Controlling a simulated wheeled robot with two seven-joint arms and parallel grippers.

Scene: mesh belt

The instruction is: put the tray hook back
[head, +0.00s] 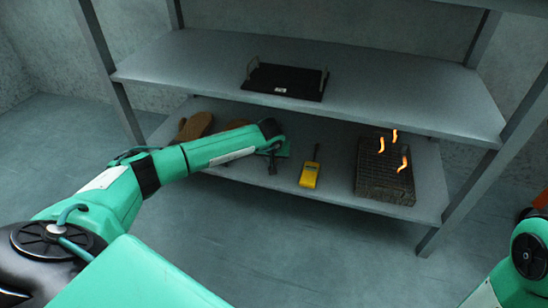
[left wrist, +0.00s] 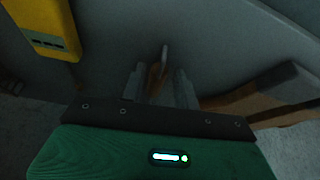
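My left gripper (head: 273,163) reaches in over the lower shelf (head: 235,170), left of a yellow handheld device. In the left wrist view its two grey fingers (left wrist: 160,88) stand apart. A thin thing with a brown handle and a grey metal tip (left wrist: 164,56), which looks like the tray hook, shows between and beyond the fingertips. A gap seems to remain on both sides of it. I cannot make it out in the head view, where my gripper covers that spot. My right arm shows only at the right edge of the head view; its gripper is out of the picture.
The yellow device (head: 310,172) lies right of my left gripper. A dark mesh basket (head: 384,190) with small flames is farther right. Brown mitts (head: 195,126) lie at the left. The upper shelf (head: 400,95) holds a black tray (head: 284,82) with handles, above my arm.

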